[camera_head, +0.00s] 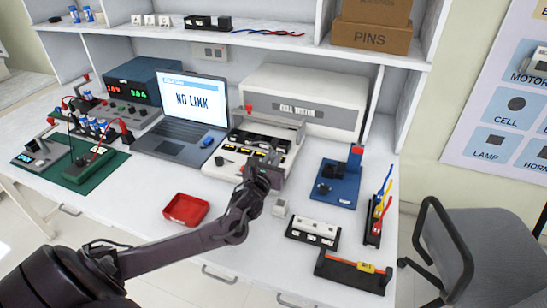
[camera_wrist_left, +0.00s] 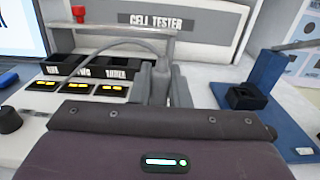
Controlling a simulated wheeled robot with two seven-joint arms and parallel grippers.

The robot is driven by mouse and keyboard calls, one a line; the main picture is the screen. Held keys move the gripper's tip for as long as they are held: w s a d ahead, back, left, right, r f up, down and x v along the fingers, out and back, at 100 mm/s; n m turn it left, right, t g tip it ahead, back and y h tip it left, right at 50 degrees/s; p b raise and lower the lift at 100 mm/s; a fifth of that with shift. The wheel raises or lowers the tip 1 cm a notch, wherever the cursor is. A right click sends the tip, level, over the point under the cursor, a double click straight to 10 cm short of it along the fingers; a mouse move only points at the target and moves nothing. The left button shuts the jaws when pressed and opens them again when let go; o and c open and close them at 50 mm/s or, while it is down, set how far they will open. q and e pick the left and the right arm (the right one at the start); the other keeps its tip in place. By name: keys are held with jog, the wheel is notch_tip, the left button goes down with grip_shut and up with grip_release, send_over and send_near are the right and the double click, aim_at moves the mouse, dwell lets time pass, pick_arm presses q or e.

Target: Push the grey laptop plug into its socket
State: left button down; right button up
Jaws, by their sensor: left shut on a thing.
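My left gripper (camera_head: 264,168) is at the front right of the white cell tester base (camera_head: 226,160). In the left wrist view its two grey fingers (camera_wrist_left: 162,86) are shut on a grey plug (camera_wrist_left: 160,74). A grey cable (camera_wrist_left: 118,46) arches from the plug to the left over the tester's front. The plug's tip and its socket are hidden behind the fingers and wrist, so I cannot tell whether they touch. The open laptop (camera_head: 190,110) stands left of the tester and reads "NO LINK". My right gripper is not in view.
The tester has a raised grey bar (camera_wrist_left: 125,28) and black labelled bays (camera_wrist_left: 92,67). A blue fixture (camera_head: 337,184) stands to the right. Bench space around the red tray is clear.

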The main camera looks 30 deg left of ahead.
pick_arm(q)
jog(key=shift+p, duration=0.4)
dwell(0.8)
jog(key=shift+f+b, duration=0.95)
jog(key=shift+f, duration=0.35)
jog(key=c, duration=1.3)
grip_release()
jog(key=v, duration=0.7)
jog(key=shift+s+d, duration=0.15)
jog(key=shift+s, duration=0.25)
